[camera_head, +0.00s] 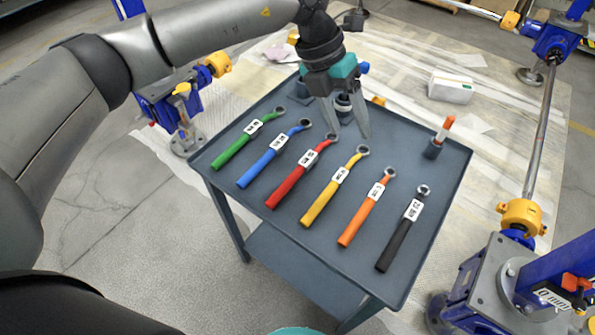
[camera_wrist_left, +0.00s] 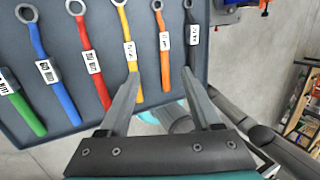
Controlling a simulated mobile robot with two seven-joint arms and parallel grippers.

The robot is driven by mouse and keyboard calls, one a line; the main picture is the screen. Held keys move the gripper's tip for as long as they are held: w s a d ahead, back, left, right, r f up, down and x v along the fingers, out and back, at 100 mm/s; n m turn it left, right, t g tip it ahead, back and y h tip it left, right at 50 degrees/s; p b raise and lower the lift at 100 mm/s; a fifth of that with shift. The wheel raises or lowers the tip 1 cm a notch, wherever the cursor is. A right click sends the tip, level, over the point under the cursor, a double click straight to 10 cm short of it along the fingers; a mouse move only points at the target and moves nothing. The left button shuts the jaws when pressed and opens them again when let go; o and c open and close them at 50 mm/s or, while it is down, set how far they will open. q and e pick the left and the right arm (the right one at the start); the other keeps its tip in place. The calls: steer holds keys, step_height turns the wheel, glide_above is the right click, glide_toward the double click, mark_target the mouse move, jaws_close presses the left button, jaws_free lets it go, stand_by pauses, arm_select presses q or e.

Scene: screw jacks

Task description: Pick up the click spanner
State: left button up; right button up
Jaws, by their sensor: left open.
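Several spanners with coloured handles and white labels lie in a row on the grey table (camera_head: 330,258): green (camera_head: 235,149), blue (camera_head: 262,168), red (camera_head: 290,186), yellow (camera_head: 322,203), orange (camera_head: 357,222) and black (camera_head: 397,245). The labels are too small to read, so I cannot tell which is the click spanner. My left gripper (camera_head: 349,132) is open and empty above the far part of the table, beyond the red and yellow ring ends. In the left wrist view its fingers (camera_wrist_left: 160,78) appear over the yellow, orange and black handles.
A dark holder with an orange-topped item (camera_head: 438,137) stands at the table's right rear. Small dark cylindrical parts (camera_head: 344,104) stand under my left gripper. A white box (camera_head: 450,88) lies beyond the table. Blue jacks with yellow collars (camera_head: 521,216) stand on both sides.

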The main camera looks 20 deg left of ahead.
arm_select(q)
steer(key=a+f+y, duration=0.2)
steer(key=a+y, duration=0.3)
steer(key=a, duration=0.4)
steer(key=b, duration=0.3)
glide_above(300, 167)
steer(key=f, duration=0.8)
steer(key=shift+s+a+f, duration=0.1)
steer(key=shift+a+f, duration=0.25)
steer(key=shift+d+f+b, duration=0.15)
steer(key=shift+f+b, duration=0.35)
steer(key=shift+f, duration=0.8)
steer(key=shift+d+f+b, duration=0.15)
steer(key=shift+f+b, duration=0.35)
steer(key=shift+f, duration=1.3)
arm_select(e)
steer(key=w+a+r, duration=0.1)
steer(key=w+a, duration=0.3)
steer(key=w, duration=0.3)
steer(key=shift+w+a+r, duration=0.2)
steer(key=shift+a+r, duration=0.1)
arm_select(q)
steer(key=shift+c, duration=0.2)
jaws_close()
steer(key=shift+r, duration=0.1)
